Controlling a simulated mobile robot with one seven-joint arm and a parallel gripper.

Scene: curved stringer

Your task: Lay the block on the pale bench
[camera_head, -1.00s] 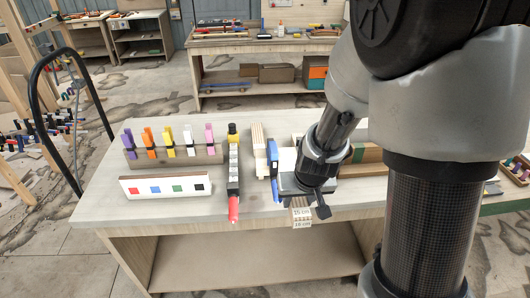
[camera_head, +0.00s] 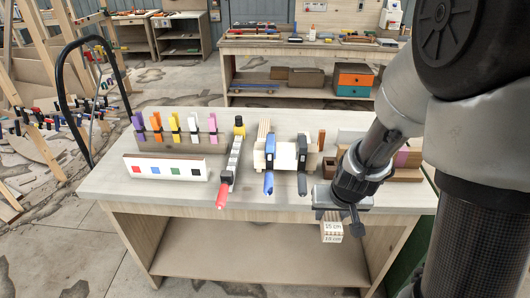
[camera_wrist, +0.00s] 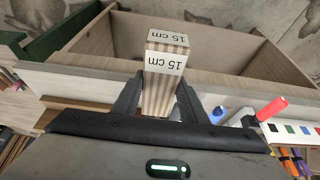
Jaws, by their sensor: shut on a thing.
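The striped wooden block (camera_head: 332,232) has white labels reading 15 cm. My gripper (camera_head: 338,214) is shut on it, and the block hangs from the jaws at the front edge of the pale bench (camera_head: 110,184), near its right end. In the wrist view the block (camera_wrist: 164,62) stands out between the two black fingers (camera_wrist: 158,90), its labelled end away from the palm. The bench's edge (camera_wrist: 75,82) runs behind the fingers there. Whether the block touches the bench cannot be told.
Blue and black clamps (camera_head: 269,182) lie left of my gripper, with a red-tipped clamp (camera_head: 232,172) further left. A white board with coloured squares (camera_head: 165,168) and a rack of coloured clamps (camera_head: 180,140) stand at the left. Wooden boxes (camera_head: 400,172) stand at the right.

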